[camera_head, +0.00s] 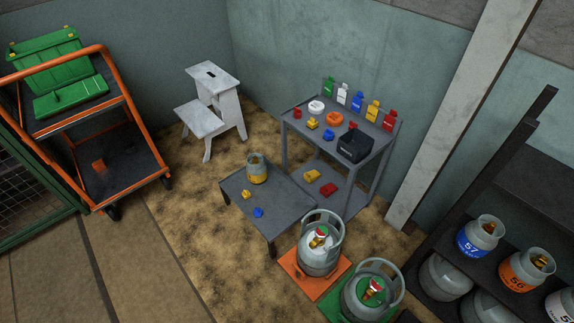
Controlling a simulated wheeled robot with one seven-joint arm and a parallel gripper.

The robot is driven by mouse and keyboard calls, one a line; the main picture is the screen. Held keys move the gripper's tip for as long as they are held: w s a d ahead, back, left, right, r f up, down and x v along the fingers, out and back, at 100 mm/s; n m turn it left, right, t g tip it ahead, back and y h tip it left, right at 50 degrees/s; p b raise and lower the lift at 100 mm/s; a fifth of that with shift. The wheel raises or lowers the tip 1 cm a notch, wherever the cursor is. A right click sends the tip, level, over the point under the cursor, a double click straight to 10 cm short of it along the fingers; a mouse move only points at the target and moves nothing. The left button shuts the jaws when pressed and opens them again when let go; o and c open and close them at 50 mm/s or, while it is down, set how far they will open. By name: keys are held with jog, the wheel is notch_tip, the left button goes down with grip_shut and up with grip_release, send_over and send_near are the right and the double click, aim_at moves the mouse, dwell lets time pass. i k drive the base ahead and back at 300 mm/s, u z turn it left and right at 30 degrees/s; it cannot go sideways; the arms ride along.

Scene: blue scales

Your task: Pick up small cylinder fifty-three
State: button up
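A small grey gas cylinder with a yellow-orange band (259,177) stands upright on the low grey table (284,198) in the middle. Its number is too small to read. More small cylinders stand on the dark shelf at the right: one with a blue band marked 57 (476,243), one with an orange band that seems to read 56 (516,272), and one with a white band (560,306) cut by the picture edge. I cannot make out the number fifty-three on any of them. My gripper is not in view.
Two larger cylinders stand on an orange scale (299,277) and a green scale (334,307), close to the low table's front. A white step stool (203,122) and an orange cart (118,148) stand left. Floor left of the low table is clear.

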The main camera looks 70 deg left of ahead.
aim_at(257, 170)
jog(key=u, duration=2.85)
jog(key=i, duration=0.7)
jog(key=u, duration=0.6)
jog(key=i, duration=1.5)
jog(key=z, duration=0.65)
